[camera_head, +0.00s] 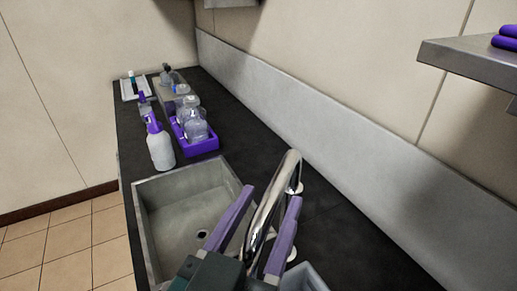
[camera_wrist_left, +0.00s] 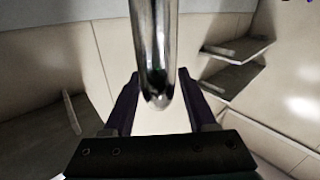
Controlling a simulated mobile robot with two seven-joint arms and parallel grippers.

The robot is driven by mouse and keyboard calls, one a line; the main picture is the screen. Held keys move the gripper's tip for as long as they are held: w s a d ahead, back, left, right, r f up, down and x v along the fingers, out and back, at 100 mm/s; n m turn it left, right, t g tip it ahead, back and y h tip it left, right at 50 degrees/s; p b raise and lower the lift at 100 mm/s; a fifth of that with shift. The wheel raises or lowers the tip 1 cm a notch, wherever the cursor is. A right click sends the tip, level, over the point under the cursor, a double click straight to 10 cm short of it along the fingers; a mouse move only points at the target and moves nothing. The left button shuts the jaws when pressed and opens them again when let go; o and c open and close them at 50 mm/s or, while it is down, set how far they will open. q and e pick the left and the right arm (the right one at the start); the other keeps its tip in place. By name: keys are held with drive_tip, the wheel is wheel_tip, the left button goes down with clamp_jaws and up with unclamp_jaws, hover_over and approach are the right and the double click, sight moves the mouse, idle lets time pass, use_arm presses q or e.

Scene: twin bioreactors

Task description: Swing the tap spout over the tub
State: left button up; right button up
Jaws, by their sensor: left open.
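The chrome tap spout (camera_head: 264,215) is a curved tube beside the right edge of the grey sink (camera_head: 150,225). My left gripper (camera_head: 270,197) is open, with one purple finger on each side of the spout. In the left wrist view the spout (camera_wrist_left: 155,50) comes down from the top between the open fingers of the left gripper (camera_wrist_left: 156,80). I cannot tell whether either finger touches it. A light grey tub (camera_head: 303,278) shows only its rim at the bottom edge, right of the tap; the rest is cut off. My right gripper is not in view.
A white spray bottle (camera_head: 160,148) stands behind the sink. A purple tray (camera_head: 203,147) with clear bottles is beside it. A white tray (camera_head: 135,88) is at the far end. A wall shelf (camera_head: 470,62) juts out upper right. The black counter (camera_head: 345,235) right of the tap is clear.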

sight(249, 248)
use_arm(q)
drive_tip(key=shift+s, duration=0.1)
drive_tip(key=v, duration=0.8)
drive_tip(key=shift+s+a+f+b, duration=0.1)
drive_tip(key=shift+s+a+b, duration=0.05)
drive_tip(key=shift+b, duration=0.25)
drive_tip(key=shift+s+a, duration=0.25)
drive_tip(key=shift+s, duration=0.35)
